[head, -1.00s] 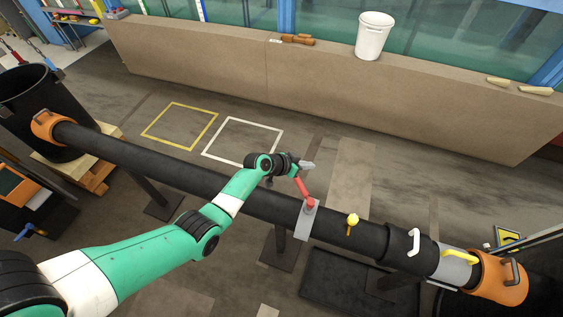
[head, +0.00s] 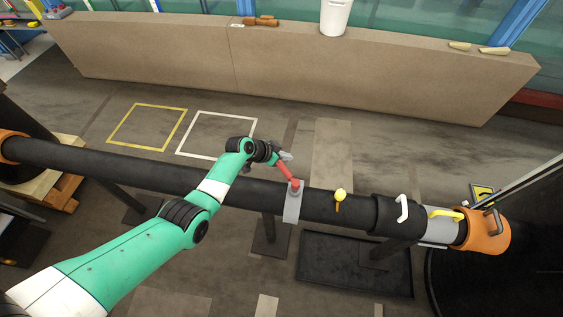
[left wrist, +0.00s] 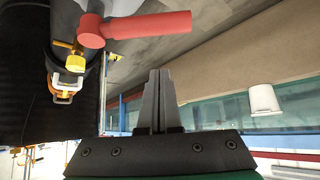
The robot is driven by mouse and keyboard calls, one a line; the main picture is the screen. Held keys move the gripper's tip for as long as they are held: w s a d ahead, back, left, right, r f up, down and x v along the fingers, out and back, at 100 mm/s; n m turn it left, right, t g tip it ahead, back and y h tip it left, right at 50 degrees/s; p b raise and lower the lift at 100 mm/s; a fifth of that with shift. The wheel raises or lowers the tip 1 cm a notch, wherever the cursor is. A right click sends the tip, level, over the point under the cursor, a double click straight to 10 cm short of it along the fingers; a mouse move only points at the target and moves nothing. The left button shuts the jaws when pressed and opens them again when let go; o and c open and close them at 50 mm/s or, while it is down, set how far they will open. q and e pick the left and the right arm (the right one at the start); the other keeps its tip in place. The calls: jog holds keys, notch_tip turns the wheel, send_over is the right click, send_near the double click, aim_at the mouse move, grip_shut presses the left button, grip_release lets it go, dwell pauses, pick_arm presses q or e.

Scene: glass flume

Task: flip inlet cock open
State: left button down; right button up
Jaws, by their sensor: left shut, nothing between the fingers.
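The inlet cock shows as a red lever (head: 287,173) on a grey collar (head: 292,205) around the black pipe. The lever leans up and left from its pivot in the head view. My left gripper (head: 287,155) is shut and empty, close to the lever's free end. In the left wrist view the red lever (left wrist: 150,25) points right from its round hub, and my shut fingertips (left wrist: 158,72) sit below it with a visible gap. Whether they touch it elsewhere is unclear. My right gripper is not in view.
Along the pipe to the right are a yellow knob (head: 340,195), a white handle (head: 402,208), a yellow handle (head: 445,214) and an orange coupling (head: 487,232). A black mat (head: 355,278) lies below.

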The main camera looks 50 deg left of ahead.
aim_at(288, 174)
pick_arm(q)
jog(key=a+b+x, duration=0.1)
jog(key=b+x, duration=0.5)
jog(key=b, duration=0.1)
jog(key=s+p, duration=0.4)
jog(key=shift+s+d+f, duration=0.1)
jog(key=shift+f, duration=0.1)
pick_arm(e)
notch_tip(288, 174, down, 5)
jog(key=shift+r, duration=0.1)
